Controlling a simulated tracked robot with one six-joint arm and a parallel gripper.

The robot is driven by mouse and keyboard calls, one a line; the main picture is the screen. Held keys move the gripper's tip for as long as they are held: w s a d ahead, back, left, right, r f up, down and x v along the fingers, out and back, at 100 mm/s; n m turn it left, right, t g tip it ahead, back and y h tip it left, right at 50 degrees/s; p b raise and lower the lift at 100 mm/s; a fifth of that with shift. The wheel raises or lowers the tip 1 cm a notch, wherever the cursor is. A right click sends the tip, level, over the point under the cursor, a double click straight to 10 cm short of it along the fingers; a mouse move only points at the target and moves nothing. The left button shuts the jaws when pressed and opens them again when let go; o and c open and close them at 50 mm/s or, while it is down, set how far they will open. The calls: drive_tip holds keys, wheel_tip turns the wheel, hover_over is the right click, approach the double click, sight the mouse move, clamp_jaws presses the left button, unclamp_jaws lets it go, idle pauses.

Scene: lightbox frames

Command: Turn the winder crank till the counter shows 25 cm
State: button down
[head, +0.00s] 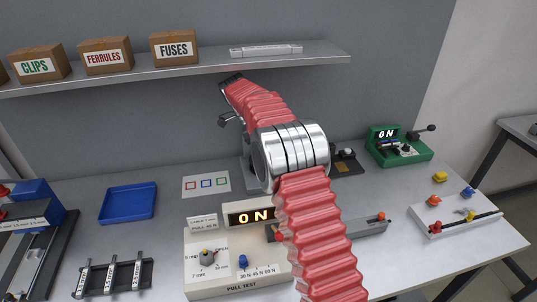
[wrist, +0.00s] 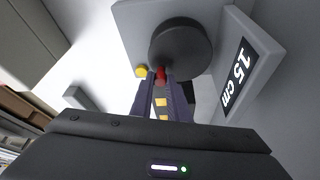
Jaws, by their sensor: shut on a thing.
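The winder shows in the wrist view as a grey housing (wrist: 130,22) with a dark round disc (wrist: 182,50). A small red crank knob (wrist: 161,73) sits at the near edge of the disc. My gripper (wrist: 161,80) is shut on this red knob, one finger on each side. A yellow knob or button (wrist: 140,71) is just left of the fingers. In the head view my red-sleeved arm covers most of the winder and the gripper's fingertips cannot be made out.
In the head view, a pull test box (head: 238,278) reading ON stands in front. A blue tray (head: 128,203) lies left, a green device (head: 400,152) right. A shelf (head: 190,70) with labelled boxes runs above. Several small coloured parts lie at the right.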

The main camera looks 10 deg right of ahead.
drive_tip(key=shift+a, duration=0.1)
drive_tip(key=c, duration=1.7)
unclamp_jaws()
drive_tip(key=shift+r, duration=0.15)
drive_tip(key=shift+w+a+r, duration=0.1)
drive_tip(key=shift+r, duration=0.1)
drive_tip(key=shift+w+a+r, duration=0.1)
drive_tip(key=shift+a+r, duration=0.05)
drive_tip(key=shift+a, duration=0.2)
drive_tip(key=shift+w+a, duration=0.45)
drive_tip(key=shift+a, duration=1.4)
drive_tip(key=shift+w+a, duration=0.5)
drive_tip(key=shift+a, duration=1.35)
drive_tip(key=shift+w+a, duration=0.45)
drive_tip(key=shift+a, duration=1.4)
